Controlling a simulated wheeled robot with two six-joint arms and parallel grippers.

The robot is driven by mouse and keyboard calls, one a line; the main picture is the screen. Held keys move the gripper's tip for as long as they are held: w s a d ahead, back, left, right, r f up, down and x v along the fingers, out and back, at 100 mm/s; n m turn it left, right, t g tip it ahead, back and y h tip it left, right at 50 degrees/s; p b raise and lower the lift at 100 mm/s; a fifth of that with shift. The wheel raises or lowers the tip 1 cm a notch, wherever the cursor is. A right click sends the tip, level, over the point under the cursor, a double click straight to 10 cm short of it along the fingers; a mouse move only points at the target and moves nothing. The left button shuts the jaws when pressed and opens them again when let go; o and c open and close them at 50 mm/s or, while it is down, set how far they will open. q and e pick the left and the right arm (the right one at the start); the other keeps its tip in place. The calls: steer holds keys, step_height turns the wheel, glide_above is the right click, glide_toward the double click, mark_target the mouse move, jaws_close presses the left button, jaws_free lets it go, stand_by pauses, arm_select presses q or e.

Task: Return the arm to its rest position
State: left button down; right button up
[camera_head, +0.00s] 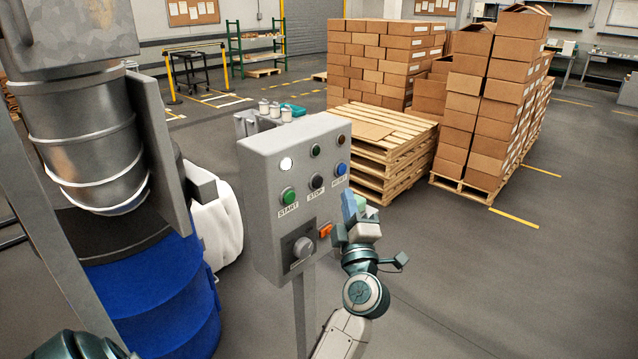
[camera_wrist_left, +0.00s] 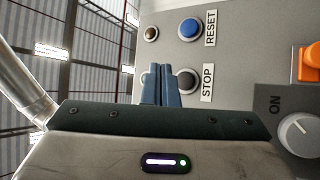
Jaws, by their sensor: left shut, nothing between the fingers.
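My left gripper (camera_head: 352,200) is beside the right edge of the grey control box (camera_head: 262,158) in the head view. In the left wrist view its two blue-grey fingers (camera_wrist_left: 161,70) are shut together with nothing between them. The fingertips appear in front of the box face, overlapping the edge of the dark STOP button (camera_wrist_left: 188,82). Whether they touch the box cannot be told. The blue RESET button (camera_wrist_left: 190,28) is in plain view beside them. My right gripper is not in view.
The box carries a green START button (camera_head: 288,195), a lit white lamp (camera_head: 286,164), a knob (camera_head: 302,247) and an orange switch (camera_head: 325,230). A blue drum (camera_head: 165,300) stands at the left. Pallets (camera_head: 385,165) and stacked cartons (camera_head: 490,100) stand behind. Floor at the right is clear.

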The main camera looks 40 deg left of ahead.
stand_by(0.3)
